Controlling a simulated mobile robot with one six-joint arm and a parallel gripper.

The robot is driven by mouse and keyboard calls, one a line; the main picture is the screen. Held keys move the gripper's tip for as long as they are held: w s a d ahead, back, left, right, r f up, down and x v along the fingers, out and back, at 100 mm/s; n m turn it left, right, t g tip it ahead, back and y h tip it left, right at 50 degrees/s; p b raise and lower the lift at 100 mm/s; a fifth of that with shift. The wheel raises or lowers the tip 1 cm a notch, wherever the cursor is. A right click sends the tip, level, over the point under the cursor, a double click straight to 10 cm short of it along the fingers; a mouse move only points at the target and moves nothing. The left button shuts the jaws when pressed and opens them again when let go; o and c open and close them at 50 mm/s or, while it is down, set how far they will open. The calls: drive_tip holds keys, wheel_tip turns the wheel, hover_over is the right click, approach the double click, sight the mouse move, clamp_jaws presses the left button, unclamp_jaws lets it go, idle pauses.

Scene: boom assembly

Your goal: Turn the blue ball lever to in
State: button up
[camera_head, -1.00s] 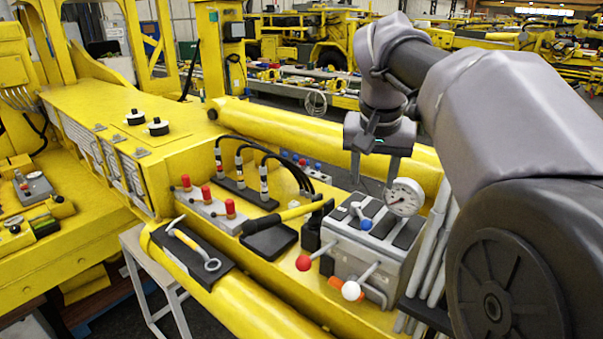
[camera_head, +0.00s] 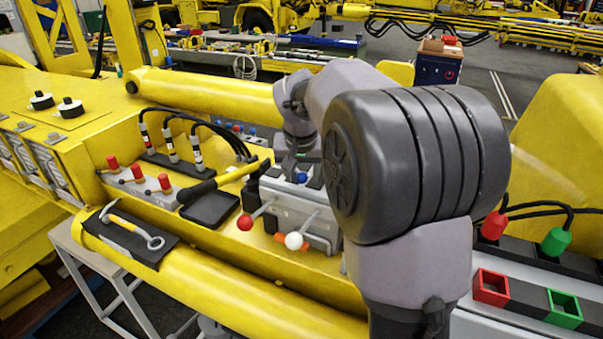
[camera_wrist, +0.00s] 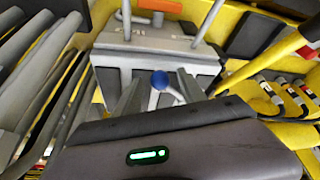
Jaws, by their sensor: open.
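In the wrist view the blue ball (camera_wrist: 161,80) sits on a short pale stem that leans a little. My gripper (camera_head: 299,166) is low over the block. In the wrist view my gripper (camera_wrist: 160,88) is open, with one finger on each side of the ball and stem. I cannot tell whether either finger touches the lever. The lettering on the block is too small to read.
A red ball lever (camera_head: 245,222) and a white ball lever (camera_head: 293,241) stick out from the block's front. A yellow-handled hammer (camera_head: 225,180) lies left of the block. Grey bars (camera_wrist: 40,80) stand close at the left in the wrist view. Red switches (camera_head: 138,172) are farther left.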

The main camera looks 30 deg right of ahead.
drive_tip(key=shift+s, duration=0.15)
clamp_jaws()
drive_tip(key=shift+r, duration=0.1)
idle(1.1)
